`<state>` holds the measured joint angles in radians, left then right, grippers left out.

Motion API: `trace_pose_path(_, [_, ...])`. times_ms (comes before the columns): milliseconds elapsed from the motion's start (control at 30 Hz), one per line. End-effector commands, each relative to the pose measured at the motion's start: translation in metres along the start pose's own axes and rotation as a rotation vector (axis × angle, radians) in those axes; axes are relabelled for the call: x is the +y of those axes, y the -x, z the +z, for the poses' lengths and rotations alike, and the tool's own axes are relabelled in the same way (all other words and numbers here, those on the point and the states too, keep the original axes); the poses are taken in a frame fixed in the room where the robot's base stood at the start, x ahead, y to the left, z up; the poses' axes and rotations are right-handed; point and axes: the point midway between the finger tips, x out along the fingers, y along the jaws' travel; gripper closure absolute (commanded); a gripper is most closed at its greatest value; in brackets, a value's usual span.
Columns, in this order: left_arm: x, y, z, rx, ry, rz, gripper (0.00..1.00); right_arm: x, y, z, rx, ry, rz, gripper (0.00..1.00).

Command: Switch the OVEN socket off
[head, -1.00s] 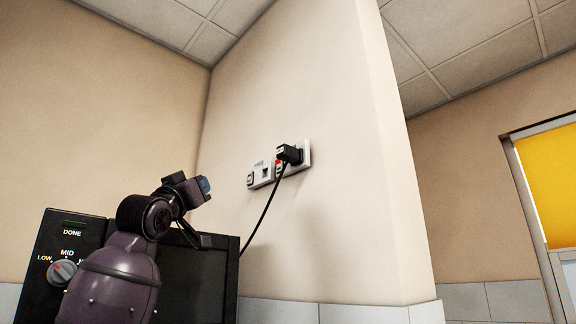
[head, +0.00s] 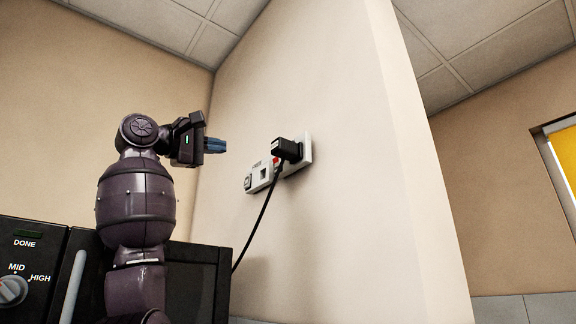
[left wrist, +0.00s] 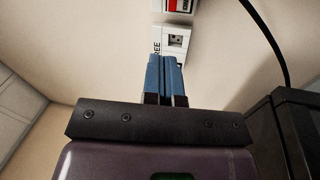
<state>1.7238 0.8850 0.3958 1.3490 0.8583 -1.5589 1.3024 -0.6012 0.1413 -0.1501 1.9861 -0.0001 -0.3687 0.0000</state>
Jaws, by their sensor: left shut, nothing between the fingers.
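A white socket plate (head: 306,155) is on the beige wall, with a black plug (head: 286,150) in it and a red switch part (head: 276,161) partly hidden beside the plug. A second white socket plate (head: 259,178) without a plug is to its left. In the left wrist view the second plate (left wrist: 176,42) shows lettering ending "REE", and a red part (left wrist: 181,5) shows at the top edge. No OVEN label is readable. My left gripper (head: 218,146) is shut and empty, left of the plates and apart from them in the picture. My right gripper is out of view.
A black oven-like appliance (head: 30,262) with a knob (head: 12,290) stands at the lower left. A black cord (head: 256,224) hangs from the plug towards it. The wall's outer corner is right of the sockets. The wall around the plates is bare.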

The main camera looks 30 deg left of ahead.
Motion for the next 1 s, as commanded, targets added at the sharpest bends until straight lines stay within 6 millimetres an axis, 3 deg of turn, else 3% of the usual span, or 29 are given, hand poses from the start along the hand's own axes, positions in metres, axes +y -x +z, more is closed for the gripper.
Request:
trace_pose_path(233, [-0.011,0.001,0.007,-0.034,0.165,-0.077,1.00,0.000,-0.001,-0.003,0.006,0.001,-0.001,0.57])
trace_pose_path(700, [-0.011,-0.001,0.007,-0.032,0.187,-0.076,1.00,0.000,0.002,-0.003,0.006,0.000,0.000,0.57])
trace_pose_path(867, [-0.011,-0.014,0.008,-0.034,0.188,-0.076,1.00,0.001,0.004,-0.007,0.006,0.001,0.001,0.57])
trace_pose_path(1000, [-0.012,-0.036,0.008,-0.033,0.187,-0.076,1.00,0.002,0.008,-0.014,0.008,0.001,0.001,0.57])
